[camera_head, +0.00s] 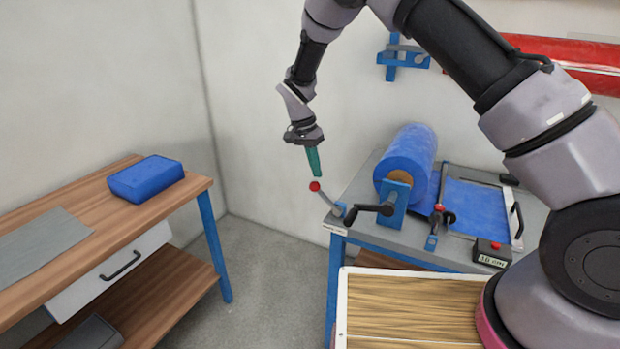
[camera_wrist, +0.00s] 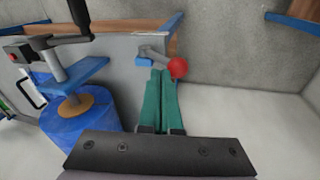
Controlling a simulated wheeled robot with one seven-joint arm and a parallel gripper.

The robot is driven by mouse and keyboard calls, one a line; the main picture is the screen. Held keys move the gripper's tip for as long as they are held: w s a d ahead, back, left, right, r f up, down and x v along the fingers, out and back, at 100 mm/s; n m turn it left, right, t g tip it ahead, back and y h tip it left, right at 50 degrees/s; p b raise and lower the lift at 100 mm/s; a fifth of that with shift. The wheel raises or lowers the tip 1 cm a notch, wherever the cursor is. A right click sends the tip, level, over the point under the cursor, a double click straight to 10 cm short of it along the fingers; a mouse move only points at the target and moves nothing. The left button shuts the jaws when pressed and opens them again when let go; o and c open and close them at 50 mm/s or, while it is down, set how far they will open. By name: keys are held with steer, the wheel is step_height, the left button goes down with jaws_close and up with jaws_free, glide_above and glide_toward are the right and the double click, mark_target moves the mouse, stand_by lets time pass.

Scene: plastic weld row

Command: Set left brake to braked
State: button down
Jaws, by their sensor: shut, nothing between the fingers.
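The left brake is a grey lever with a red ball knob (camera_head: 315,186) at the left front corner of the grey worktable. Its arm slants up and out to the left, past the table edge. In the wrist view the red knob (camera_wrist: 178,67) lies just right of my fingertips, with the arm running left to a small blue mount (camera_wrist: 143,61). My gripper (camera_head: 315,174) has green fingers, shut and empty, pointing down just above the knob. It also shows in the wrist view (camera_wrist: 160,73). I cannot tell whether the fingers touch the knob.
A blue roll (camera_head: 407,160) with a black crank (camera_head: 368,212) stands right of the lever. A second red-knobbed lever (camera_head: 438,209) and a red button box (camera_head: 492,252) are further right. A wooden bench (camera_head: 190,190) with a blue block (camera_head: 146,178) is left. Open floor lies between.

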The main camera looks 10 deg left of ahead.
steer(key=w+a+r, duration=0.1)
steer(key=a+r, duration=0.4)
steer(key=r, duration=0.3)
steer(key=shift+w+r, duration=0.15)
steer(key=shift+r, duration=0.2)
steer(key=s+d+r+t+y, duration=0.1)
steer(key=s+d+r+y, duration=0.15)
steer(key=d+r, duration=0.95)
steer(key=s+d+r+t+y, duration=0.1)
steer(key=s+d+r+y, duration=0.15)
steer(key=d+r, duration=0.9)
steer(key=s+d+r+t, duration=0.1)
steer(key=s+d+t, duration=0.1)
steer(key=s+d, duration=0.5)
steer(key=s+d+r+n+t, duration=0.1)
steer(key=s+d+r+t, duration=0.1)
steer(key=s+d, duration=0.5)
steer(key=s+t, duration=0.1)
steer(key=s, duration=0.5)
steer(key=shift+s, duration=0.2)
